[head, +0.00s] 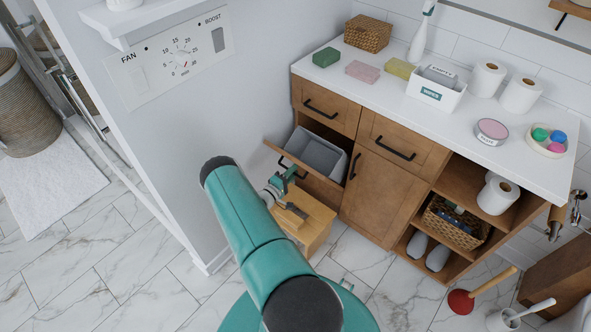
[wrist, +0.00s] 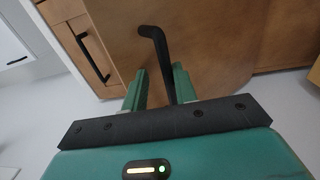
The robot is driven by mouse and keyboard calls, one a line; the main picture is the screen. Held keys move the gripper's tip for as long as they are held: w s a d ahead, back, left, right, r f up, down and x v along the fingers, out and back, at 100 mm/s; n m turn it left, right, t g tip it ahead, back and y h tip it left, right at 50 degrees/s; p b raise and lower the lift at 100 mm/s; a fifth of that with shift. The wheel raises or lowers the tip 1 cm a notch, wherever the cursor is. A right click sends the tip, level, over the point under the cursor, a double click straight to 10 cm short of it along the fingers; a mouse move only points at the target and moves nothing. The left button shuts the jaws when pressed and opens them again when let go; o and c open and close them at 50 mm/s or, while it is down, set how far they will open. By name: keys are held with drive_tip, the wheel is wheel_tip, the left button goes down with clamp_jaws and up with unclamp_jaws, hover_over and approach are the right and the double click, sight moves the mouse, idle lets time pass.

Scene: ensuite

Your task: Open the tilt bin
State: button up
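The tilt bin's wooden front (head: 318,184) leans outward from the left part of the cabinet, with a grey bin (head: 322,153) showing behind it. Its black bar handle (head: 290,167) is on the front's outer face. My gripper (head: 286,181) is at that face, by the handle. In the wrist view the handle (wrist: 157,48) runs down between the two teal fingers of my gripper (wrist: 160,85). The fingers stand apart, with a gap visible between the left finger and the handle. The right finger is close beside the handle; I cannot tell whether it touches.
A small wooden stool (head: 311,225) stands under the gripper, close to the bin front. A grey-white wall (head: 215,120) rises just left. A cabinet door (head: 372,198) and drawers adjoin on the right.

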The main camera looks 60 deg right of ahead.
drive_tip(key=w+a, duration=0.2)
drive_tip(key=a, duration=0.9)
drive_tip(key=shift+a+f, duration=0.15)
drive_tip(key=shift+f, duration=0.05)
drive_tip(key=shift+c, duration=0.3)
